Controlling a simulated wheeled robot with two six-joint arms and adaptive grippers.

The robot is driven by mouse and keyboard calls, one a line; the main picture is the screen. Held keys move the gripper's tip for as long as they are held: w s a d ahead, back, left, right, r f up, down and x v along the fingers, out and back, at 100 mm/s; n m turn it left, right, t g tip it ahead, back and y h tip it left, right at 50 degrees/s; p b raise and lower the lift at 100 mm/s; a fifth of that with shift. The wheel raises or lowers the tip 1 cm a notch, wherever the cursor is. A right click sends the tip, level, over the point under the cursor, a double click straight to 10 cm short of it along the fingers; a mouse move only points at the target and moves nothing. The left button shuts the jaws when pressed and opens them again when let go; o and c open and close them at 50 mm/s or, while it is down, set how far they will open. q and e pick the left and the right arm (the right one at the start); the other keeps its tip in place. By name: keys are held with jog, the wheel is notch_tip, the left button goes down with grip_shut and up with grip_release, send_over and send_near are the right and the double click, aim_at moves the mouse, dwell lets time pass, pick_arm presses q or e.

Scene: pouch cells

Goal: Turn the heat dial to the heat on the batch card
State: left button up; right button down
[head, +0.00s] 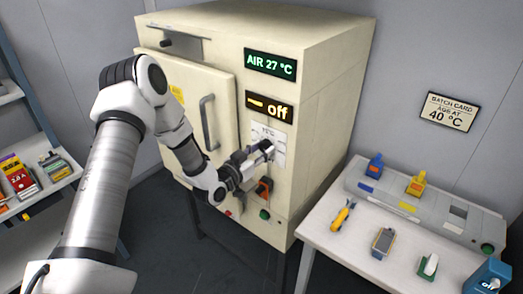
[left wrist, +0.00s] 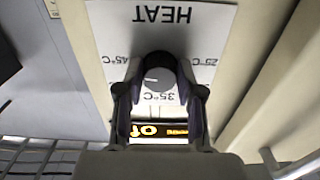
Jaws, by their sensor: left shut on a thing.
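The heat dial (left wrist: 160,72) is a dark round knob on a white plate (left wrist: 205,48) marked HEAT, upside down in the left wrist view. 45 °C is at its left, 35 °C below it and 25 °C at its right. A pale mark shows on the knob; its exact pointing is hard to tell. My left gripper (left wrist: 160,88) is shut on the dial, a finger at each side. In the head view my left gripper (head: 262,152) covers most of the dial. My right gripper is not in view.
The cream oven (head: 320,110) has its door shut. Its green display (head: 270,65) reads AIR 27 °C; the amber display (head: 268,107) reads off. An orange-and-black switch (head: 264,188) sits below the dial. A white table (head: 330,235) with pouch-cell gear stands right; a shelf stands left.

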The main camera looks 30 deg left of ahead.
pick_arm(q)
jog(key=shift+f+n+b, duration=0.1)
jog(key=shift+n+b, duration=0.9)
jog(key=shift+b, duration=0.05)
jog(key=n+b, duration=0.3)
jog(key=shift+r+n+b, duration=0.2)
jog(key=shift+n+b, duration=1.45)
jog(key=shift+n, duration=0.75)
jog(key=o, duration=1.2)
jog(key=shift+c, duration=0.2)
